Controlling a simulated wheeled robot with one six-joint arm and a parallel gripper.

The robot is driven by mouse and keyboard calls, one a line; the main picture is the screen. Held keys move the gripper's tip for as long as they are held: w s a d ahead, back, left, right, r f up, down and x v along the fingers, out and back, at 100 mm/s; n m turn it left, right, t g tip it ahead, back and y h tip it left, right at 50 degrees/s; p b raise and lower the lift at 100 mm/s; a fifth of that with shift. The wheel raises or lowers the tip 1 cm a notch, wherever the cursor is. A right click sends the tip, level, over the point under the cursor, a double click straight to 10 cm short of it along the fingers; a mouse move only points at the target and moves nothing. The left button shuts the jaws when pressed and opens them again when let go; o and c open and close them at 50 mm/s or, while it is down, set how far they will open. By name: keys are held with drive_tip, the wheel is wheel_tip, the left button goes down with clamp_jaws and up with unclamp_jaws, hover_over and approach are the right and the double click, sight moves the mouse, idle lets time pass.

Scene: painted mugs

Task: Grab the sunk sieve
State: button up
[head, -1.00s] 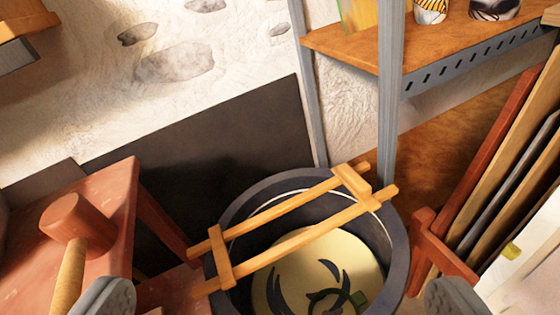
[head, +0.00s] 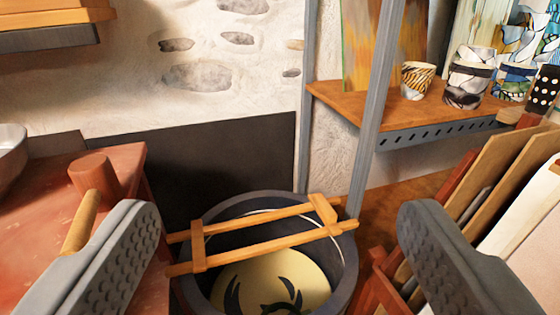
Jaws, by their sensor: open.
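The sieve is not clearly identifiable. A dark round tub (head: 345,262) stands on the floor ahead. A pale yellow surface (head: 258,272) lies low inside it, with dark curved shapes and a dark ring-like form (head: 280,308) cut by the bottom edge; this may be part of the sunk sieve. A wooden ladder-like frame (head: 262,252) lies across the tub's rim. My gripper (head: 262,235) is open and empty, its two grey fingers wide apart at the left and right of the tub in the picture.
A red-brown table (head: 40,215) with a wooden mallet (head: 92,178) stands at the left. A shelf (head: 375,112) with painted mugs (head: 468,80) is at the upper right, its grey post (head: 376,110) rising behind the tub. Boards (head: 500,175) lean at the right.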

drive_tip(key=w+a+f+m+g, duration=0.2)
drive_tip(key=w+f+m+g, duration=0.6)
drive_tip(key=w+f, duration=1.3)
drive_tip(key=w+a+f+m+g, duration=0.1)
drive_tip(key=f+m+g, duration=0.1)
drive_tip(key=f, duration=1.2)
drive_tip(key=w+a+f+m+g, duration=0.1)
drive_tip(key=f+g, duration=0.3)
drive_tip(key=f, duration=0.9)
drive_tip(key=w+a+f+m+g, duration=0.1)
drive_tip(key=w+f+m+g, duration=0.1)
drive_tip(key=f, duration=1.2)
drive_tip(key=shift+w+f+m+g, duration=0.2)
drive_tip(key=shift+f+m+g, duration=0.1)
drive_tip(key=shift+m+g, duration=0.4)
drive_tip(key=shift+s+a+f, duration=0.1)
drive_tip(key=shift+f, duration=1.25)
drive_tip(key=shift+s+a+f, duration=0.1)
drive_tip(key=shift+f, duration=1.2)
clamp_jaws()
drive_tip(key=shift+r, duration=0.1)
